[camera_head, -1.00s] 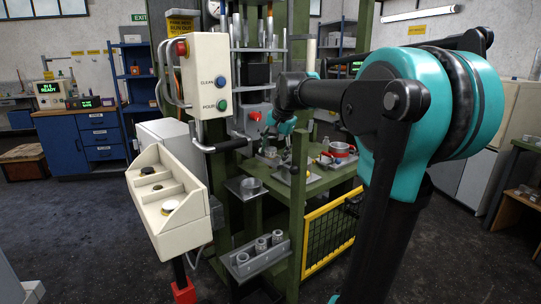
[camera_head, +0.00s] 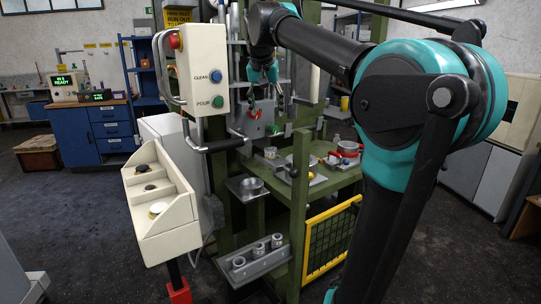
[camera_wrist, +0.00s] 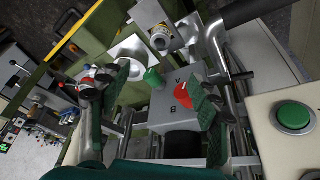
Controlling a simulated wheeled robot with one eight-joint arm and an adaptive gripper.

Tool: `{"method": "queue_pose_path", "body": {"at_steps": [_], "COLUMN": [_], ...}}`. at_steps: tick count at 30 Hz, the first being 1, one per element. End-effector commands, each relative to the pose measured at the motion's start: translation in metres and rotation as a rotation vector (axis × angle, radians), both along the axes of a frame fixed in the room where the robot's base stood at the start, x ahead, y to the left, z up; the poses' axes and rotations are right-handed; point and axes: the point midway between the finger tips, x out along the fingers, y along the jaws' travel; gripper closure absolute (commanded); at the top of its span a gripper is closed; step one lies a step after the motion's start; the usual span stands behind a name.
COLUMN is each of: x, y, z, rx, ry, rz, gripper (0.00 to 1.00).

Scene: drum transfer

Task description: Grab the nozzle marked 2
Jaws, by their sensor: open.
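Three grey cylindrical nozzles (camera_head: 256,248) stand upright in a grey metal rack (camera_head: 262,265) low on the front of the green machine in the head view. Their markings are too small to read, so I cannot tell which is 2. My gripper (camera_head: 264,100) hangs high in front of the machine, well above the rack, beside the control box. In the wrist view my gripper (camera_wrist: 158,80) has its two fingers wide apart with nothing held between them. A metal cylinder (camera_wrist: 161,38) on a plate shows beyond the fingers; I cannot tell if it is a nozzle.
A control box (camera_head: 202,72) with CLEAN and POUR buttons hangs left of my gripper. A small shelf (camera_head: 247,188) sticks out above the rack. A green post (camera_head: 299,200) and a yellow-framed mesh guard (camera_head: 330,240) stand to the right. A beige tray console (camera_head: 160,205) stands left.

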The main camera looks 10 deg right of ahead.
Motion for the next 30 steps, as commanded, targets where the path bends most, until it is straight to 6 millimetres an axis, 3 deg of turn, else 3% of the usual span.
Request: {"method": "queue_pose_path", "body": {"at_steps": [13, 23, 30], "x": [0.031, 0.041, 0.050], "y": [-0.011, -0.015, -0.020], "z": [-0.081, -0.106, -0.138], "rx": [0.002, 0.003, 0.002], "ry": [0.000, 0.000, 0.000], "rz": [-0.001, -0.001, -0.002], "gripper": [0.38, 0.38, 0.38]}}
